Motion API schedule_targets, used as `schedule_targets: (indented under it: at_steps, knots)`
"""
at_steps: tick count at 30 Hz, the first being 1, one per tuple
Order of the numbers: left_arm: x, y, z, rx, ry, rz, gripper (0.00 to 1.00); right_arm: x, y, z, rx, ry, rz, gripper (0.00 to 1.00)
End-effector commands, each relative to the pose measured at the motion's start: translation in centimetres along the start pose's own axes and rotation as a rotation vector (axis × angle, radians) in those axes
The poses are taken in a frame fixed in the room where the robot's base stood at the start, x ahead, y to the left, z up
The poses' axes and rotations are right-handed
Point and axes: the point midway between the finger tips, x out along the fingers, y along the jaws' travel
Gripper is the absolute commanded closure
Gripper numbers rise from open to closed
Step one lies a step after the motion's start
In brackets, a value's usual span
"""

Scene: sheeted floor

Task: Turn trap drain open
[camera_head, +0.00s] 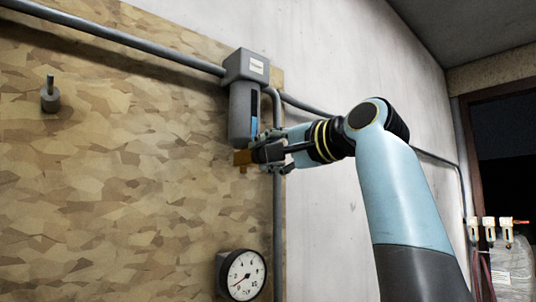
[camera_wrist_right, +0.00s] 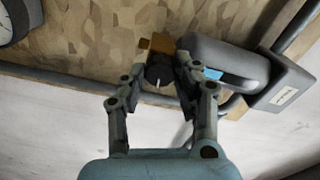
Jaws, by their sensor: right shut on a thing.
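The grey trap (camera_head: 243,108) hangs from a pipe on the board, with a blue strip on its bowl. It also shows in the wrist view (camera_wrist_right: 225,58). At its lower end is a brass drain fitting (camera_head: 242,157), seen too in the wrist view (camera_wrist_right: 160,44). A dark round drain knob (camera_wrist_right: 159,70) with a pale line sits on the fitting. My right gripper (camera_wrist_right: 160,78) has its fingers on both sides of the knob and is shut on it. In the head view my right gripper (camera_head: 272,152) partly hides the knob. My left gripper is not in view.
A round gauge (camera_head: 243,275) is mounted below the trap. A grey pipe (camera_head: 277,200) runs down just beside the gripper. A small grey fixture (camera_head: 50,97) is on the board at left. Several valves (camera_head: 489,229) stand at far right by a dark doorway.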

Motion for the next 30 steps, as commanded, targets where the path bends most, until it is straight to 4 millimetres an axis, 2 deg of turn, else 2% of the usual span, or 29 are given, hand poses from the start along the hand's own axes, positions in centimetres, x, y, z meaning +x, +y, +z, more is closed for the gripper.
schedule_targets:
  at_steps: [9,24,25,30]
  knots:
    - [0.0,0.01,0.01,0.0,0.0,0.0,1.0,-0.01,0.04,-0.04,0.098,0.001,0.0,1.0]
    - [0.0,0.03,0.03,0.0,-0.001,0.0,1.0,0.0,0.05,-0.02,0.113,0.001,0.001,1.0]
    - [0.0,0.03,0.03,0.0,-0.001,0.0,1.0,0.0,0.05,-0.02,0.113,0.001,0.001,0.66]
    - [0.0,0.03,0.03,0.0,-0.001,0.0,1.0,0.0,0.05,-0.01,0.113,0.001,0.001,0.47]
